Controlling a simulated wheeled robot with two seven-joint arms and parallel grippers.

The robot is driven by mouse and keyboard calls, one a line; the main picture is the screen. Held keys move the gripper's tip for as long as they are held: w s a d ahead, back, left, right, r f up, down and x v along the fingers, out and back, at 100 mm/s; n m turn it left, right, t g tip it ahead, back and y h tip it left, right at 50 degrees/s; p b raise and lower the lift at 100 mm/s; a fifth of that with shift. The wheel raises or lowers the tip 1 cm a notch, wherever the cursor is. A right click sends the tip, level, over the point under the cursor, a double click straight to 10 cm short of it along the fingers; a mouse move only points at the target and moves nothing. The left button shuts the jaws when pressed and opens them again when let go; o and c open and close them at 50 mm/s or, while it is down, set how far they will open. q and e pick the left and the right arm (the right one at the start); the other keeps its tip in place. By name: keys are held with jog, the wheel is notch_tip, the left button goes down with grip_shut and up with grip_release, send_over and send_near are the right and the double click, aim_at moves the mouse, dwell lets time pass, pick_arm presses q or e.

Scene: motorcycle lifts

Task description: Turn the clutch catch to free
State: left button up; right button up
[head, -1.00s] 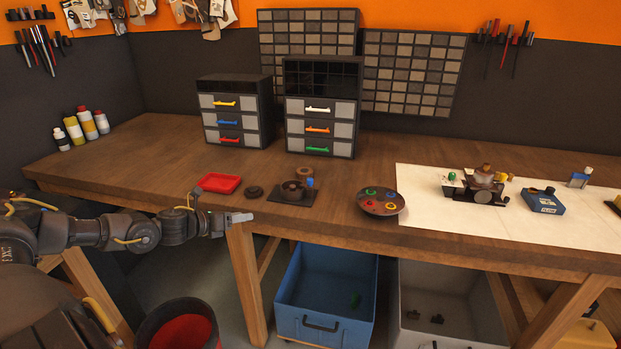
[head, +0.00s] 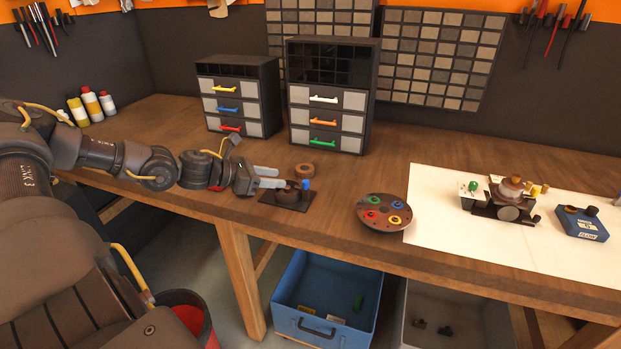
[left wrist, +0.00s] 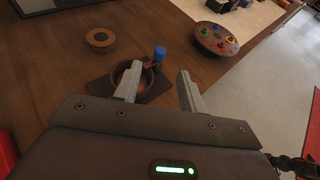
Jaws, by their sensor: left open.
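A small dark fixture (head: 290,199) stands on the bench: a flat plate with a round brown housing and a blue-tipped catch (head: 306,184) at its right side. In the left wrist view the blue tip (left wrist: 160,53) stands just beyond my fingertips, near the gap between them. My left gripper (head: 272,177) is open and empty, close to the left of the fixture. In the left wrist view its left finger overlaps the round housing (left wrist: 146,78); I cannot tell whether they touch. My right gripper is not in view.
A brown ring (head: 304,169) lies behind the fixture. A round plate (head: 372,221) with coloured pieces is to the right. Drawer cabinets (head: 330,100) stand at the back. A white mat (head: 440,225) carries a mechanism (head: 508,200) and a blue box (head: 583,224).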

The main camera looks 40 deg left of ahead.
aim_at(305, 181)
pick_arm(q)
jog(key=x, duration=0.2)
jog(key=p+x, duration=0.1)
jog(key=x, duration=0.2)
jog(key=shift+w+d+r, duration=0.15)
jog(key=shift+r, duration=0.05)
jog(key=p+x, duration=0.1)
jog(key=x, duration=0.3)
jog(key=shift+f, duration=0.1)
jog(key=shift+w+d+f+p, duration=0.25)
jog(key=shift+w+p, duration=0.1)
jog(key=shift+w, duration=0.1)
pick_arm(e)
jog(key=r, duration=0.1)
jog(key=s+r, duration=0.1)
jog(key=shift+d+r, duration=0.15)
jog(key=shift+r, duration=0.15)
pick_arm(q)
jog(key=shift+f, duration=0.1)
grip_shut()
